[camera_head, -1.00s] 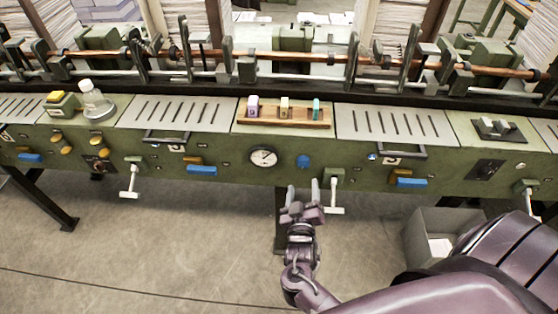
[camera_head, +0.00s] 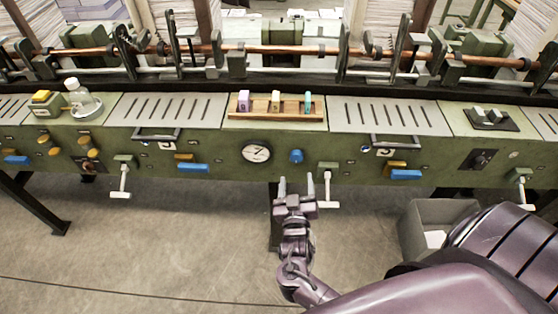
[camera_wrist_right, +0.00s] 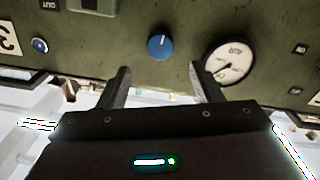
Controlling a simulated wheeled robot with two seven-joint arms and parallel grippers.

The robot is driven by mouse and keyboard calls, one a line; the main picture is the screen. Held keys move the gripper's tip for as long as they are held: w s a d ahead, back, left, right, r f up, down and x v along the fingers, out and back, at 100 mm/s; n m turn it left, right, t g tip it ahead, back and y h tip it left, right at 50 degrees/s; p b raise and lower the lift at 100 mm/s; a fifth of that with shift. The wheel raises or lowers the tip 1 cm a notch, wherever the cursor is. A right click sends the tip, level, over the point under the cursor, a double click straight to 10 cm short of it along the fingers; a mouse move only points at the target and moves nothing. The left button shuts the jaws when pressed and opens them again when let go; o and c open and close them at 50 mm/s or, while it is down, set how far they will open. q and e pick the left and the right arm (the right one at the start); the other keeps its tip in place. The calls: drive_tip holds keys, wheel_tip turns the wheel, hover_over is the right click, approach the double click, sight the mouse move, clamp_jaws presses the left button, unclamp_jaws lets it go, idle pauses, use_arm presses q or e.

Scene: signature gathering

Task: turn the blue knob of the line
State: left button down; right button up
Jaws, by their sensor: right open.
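The blue knob (camera_head: 296,156) is a small round knob on the green front panel of the line, just right of a white dial gauge (camera_head: 256,152). My right gripper (camera_head: 296,182) is open and empty, a little below the knob and apart from it, with its fingers pointing at the panel. In the right wrist view the blue knob (camera_wrist_right: 160,43) shows with a pale pointer mark near its top. It lies ahead of and between the two open fingertips (camera_wrist_right: 158,70), with the gauge (camera_wrist_right: 230,60) to its right. My left gripper is not in view.
A white T-handle (camera_head: 327,180) hangs from the panel close to the right of my gripper. A grey bin (camera_head: 412,230) stands on the floor. The floor below left is clear.

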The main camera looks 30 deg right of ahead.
sight(297, 159)
drive_tip(key=w+d+m, duration=0.1)
drive_tip(key=w, duration=0.1)
drive_tip(key=w+d+m, duration=0.1)
drive_tip(key=w, duration=0.1)
drive_tip(key=w+d+m, duration=0.2)
drive_tip(key=shift+w, duration=0.2)
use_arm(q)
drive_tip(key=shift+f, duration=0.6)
use_arm(e)
drive_tip(key=c, duration=1)
